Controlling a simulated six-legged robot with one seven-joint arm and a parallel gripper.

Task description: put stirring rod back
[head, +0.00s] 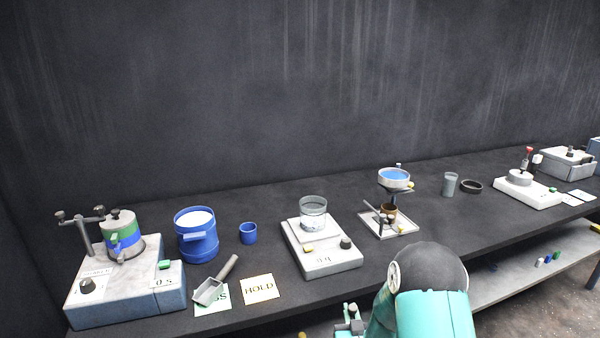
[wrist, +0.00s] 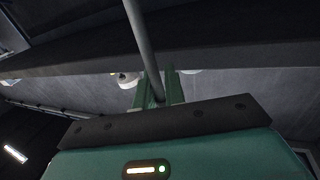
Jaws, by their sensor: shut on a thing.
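In the wrist view a plain grey rod (wrist: 141,38), which I take to be the stirring rod, stands between the green fingers of my gripper (wrist: 157,88). The gripper is shut on it, and the rod runs up out of the top of the picture. Its far end is out of view. In the head view my teal arm is low at the front edge of the bench, and I cannot make out the held rod there. A small brown cup (head: 389,211) stands on a white tray (head: 402,229), under a blue-filled funnel or sieve (head: 394,179).
The dark bench (head: 440,221) holds a scale with a glass beaker (head: 313,217), a blue tub (head: 197,240), a blue cup (head: 248,233), a scoop (head: 211,289), a shaker (head: 123,240) and a grey cup (head: 450,184). A lower shelf (head: 500,289) lies under the bench.

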